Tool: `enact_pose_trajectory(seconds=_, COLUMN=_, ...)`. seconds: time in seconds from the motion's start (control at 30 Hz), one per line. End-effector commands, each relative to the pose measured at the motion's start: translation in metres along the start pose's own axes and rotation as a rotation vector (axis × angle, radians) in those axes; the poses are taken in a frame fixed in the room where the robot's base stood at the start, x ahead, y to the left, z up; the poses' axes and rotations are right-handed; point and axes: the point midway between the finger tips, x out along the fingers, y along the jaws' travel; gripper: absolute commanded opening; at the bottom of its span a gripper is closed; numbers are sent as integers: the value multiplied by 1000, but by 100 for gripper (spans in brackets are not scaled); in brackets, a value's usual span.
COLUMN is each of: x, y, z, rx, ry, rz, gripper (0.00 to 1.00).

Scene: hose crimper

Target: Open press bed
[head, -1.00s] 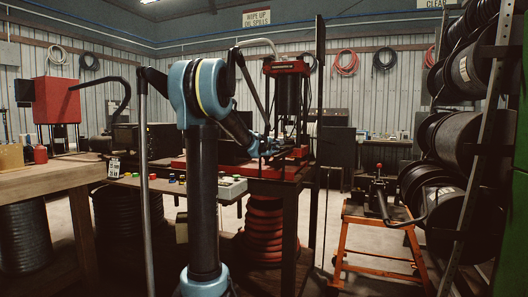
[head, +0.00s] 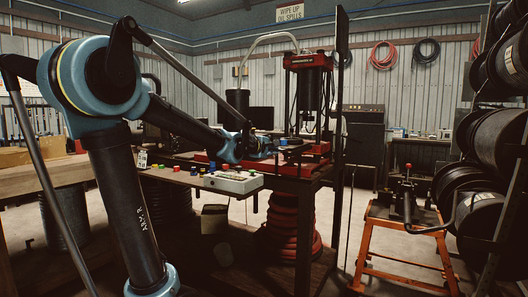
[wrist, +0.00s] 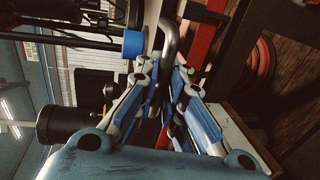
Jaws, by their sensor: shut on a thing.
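The red press (head: 304,92) stands on the workbench, with a dark cylinder under its top plate and a red bed (head: 312,166) at its base. My gripper (head: 270,148) is at the bed's left front side. In the wrist view, the fingers (wrist: 170,68) close around a grey bent metal handle (wrist: 171,36). A blue round piece (wrist: 133,44) sits beside the handle, apart from the fingers. How far the bed is open is not clear.
A control box with colored buttons (head: 231,182) lies on the bench edge, below my gripper. A coiled red hose (head: 291,222) is under the bench. An orange cart (head: 402,232) and dark hose reels (head: 490,150) stand right. Floor between bench and cart is clear.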

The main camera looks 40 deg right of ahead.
Motion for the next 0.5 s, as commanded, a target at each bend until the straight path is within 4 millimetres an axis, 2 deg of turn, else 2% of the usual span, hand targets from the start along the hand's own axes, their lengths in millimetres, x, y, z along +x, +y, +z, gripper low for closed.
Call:
enact_pose_trajectory(seconds=0.13, x=-2, y=0, z=6, rx=1, ry=-9, rz=0, gripper=0)
enact_pose_trajectory(seconds=0.47, x=-2, y=0, z=7, rx=2, ry=-9, rz=1, gripper=0)
enact_pose_trajectory(seconds=0.5, x=-2, y=0, z=7, rx=2, ry=-9, rz=1, gripper=11)
